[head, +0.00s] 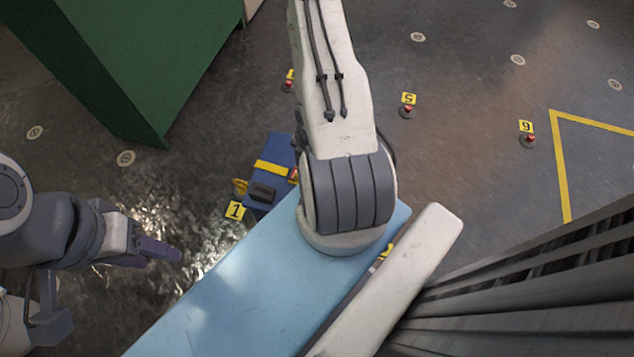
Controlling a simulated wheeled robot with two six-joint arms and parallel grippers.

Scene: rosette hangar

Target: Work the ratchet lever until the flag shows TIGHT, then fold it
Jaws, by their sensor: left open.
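A blue block (279,150) with a yellow strap (272,168) over it sits on the floor left of the picture's middle. A dark ratchet piece (262,192) lies at its near end. A yellow webbing end (240,187) shows at its left. The block's right side is hidden behind a white and grey jointed arm link. I cannot make out the flag or its wording, nor tell how the lever stands. My left gripper (150,250) is open at the lower left, apart from the block and to its lower left. My right gripper is not in view.
A yellow tag marked 1 (235,210) is beside the block. A green cabinet (150,60) stands upper left. The floor between gripper and block looks clear. A light-blue panel (250,290) fills the lower middle.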

